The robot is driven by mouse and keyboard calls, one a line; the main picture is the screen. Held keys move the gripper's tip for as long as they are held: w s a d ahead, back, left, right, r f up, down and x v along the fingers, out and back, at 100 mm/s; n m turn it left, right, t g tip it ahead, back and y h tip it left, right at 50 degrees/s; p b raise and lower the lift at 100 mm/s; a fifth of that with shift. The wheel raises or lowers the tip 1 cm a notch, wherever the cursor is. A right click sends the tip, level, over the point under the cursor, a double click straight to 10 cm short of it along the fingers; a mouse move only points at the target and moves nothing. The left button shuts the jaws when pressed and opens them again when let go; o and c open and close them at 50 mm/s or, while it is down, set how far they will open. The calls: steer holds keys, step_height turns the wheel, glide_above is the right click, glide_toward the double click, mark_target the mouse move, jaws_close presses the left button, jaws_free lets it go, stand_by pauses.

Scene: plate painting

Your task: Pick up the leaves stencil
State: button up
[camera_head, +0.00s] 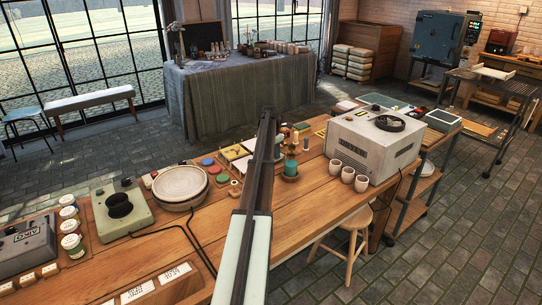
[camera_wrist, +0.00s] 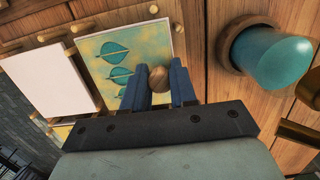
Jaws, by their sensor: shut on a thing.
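The leaves stencil (camera_wrist: 100,48) is a yellowish square card with teal leaf shapes, in the upper middle of the wrist view. A round wooden knob (camera_wrist: 158,77) shows at its lower right edge. My gripper (camera_wrist: 160,85) has its two blue fingers on either side of this knob, shut on it. The fingers cover the stencil's lower right corner. The stencil still appears to lie among the wooden pegs on the table. In the head view my arm crosses the card area, and I cannot make out the gripper or the stencil clearly.
A blank white card (camera_wrist: 50,72) lies left of the stencil. A teal rounded object (camera_wrist: 268,55) in a wooden holder stands to the right. In the head view, white cups (camera_head: 347,174) and a boxy machine (camera_head: 375,143) stand on the wooden table (camera_head: 300,222).

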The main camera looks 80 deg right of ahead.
jaws_close()
step_height(320, 180, up, 9)
steer(key=shift+r, duration=0.1)
steer(key=shift+w+d+r, duration=0.15)
steer(key=shift+d+r, duration=0.05)
steer(key=w+d, duration=0.9)
steer(key=f, duration=0.5)
steer(key=shift+s+a+f, duration=0.1)
steer(key=shift+a, duration=0.1)
steer(key=shift+f, duration=2.05)
steer(key=shift+f, duration=0.1)
